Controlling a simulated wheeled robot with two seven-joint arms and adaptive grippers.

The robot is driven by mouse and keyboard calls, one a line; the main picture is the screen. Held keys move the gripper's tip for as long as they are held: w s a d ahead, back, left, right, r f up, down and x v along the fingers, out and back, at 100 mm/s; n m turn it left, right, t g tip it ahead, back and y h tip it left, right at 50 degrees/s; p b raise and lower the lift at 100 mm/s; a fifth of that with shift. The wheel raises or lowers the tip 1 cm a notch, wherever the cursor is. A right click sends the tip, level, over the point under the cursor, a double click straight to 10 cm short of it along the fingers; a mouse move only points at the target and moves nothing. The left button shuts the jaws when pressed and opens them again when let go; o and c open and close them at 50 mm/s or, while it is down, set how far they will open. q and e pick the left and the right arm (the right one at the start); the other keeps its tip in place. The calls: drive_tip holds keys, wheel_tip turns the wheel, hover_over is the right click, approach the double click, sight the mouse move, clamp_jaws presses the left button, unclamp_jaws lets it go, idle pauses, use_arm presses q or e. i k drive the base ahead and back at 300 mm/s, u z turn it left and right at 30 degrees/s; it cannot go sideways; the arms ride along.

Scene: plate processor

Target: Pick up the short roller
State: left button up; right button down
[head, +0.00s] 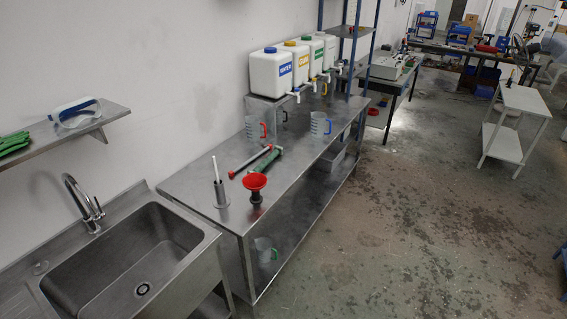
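Two rod-like items lie side by side on the steel table (185,184), pointing diagonally. One is a thin grey rod with red ends (250,162). The other is a thicker dark green roller (264,160), which looks slightly shorter. I cannot tell for sure which of them is the short roller. Neither of my grippers shows in the head view.
A sink (135,262) with a curved tap adjoins the table at left. White canisters (271,73) with coloured caps stand on a raised shelf at the table's back. Measuring jugs (320,124) stand below them. The floor (400,220) to the right is open, with a white cart (516,122) beyond.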

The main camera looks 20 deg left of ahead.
sight(278, 150)
drive_tip(key=z, duration=0.2)
drive_tip(key=i, duration=0.9)
drive_tip(key=u, duration=0.6)
